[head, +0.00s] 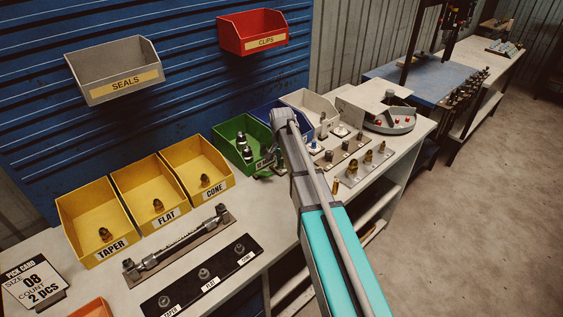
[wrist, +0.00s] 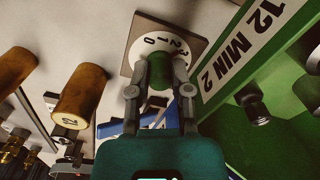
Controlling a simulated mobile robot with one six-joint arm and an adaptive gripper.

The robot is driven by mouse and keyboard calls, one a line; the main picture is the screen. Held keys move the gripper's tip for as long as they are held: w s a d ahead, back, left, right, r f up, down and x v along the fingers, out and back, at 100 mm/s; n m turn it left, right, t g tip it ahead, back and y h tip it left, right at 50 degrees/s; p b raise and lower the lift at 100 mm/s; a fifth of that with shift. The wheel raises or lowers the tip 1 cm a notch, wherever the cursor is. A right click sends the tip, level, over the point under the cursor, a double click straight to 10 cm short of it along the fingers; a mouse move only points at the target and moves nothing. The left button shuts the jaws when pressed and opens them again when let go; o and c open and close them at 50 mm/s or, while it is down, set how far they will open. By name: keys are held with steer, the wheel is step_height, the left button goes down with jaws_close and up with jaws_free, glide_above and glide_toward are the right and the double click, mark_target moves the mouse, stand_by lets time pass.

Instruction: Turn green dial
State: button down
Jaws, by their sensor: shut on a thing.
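The green dial (wrist: 158,74) shows in the wrist view, standing on a white round face (wrist: 150,45) printed with numerals that include 0, 2 and 3. The face sits on a brown square plate. My gripper (wrist: 159,66) has one finger on each side of the dial and is shut on it. The dial's pointer, if any, is not clear. In the head view my arm hides the dial and most of my gripper, beside the green bin (head: 240,145).
The green bin's labelled wall (wrist: 245,55) is close on the right. In the head view, yellow bins (head: 95,225) stand at left and a fittings rack (head: 365,165) at right.

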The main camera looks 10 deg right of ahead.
steer(key=shift+n, duration=1.3)
steer(key=c, duration=0.5)
jaws_free()
steer(key=shift+c, duration=0.2)
steer(key=shift+m, duration=0.3)
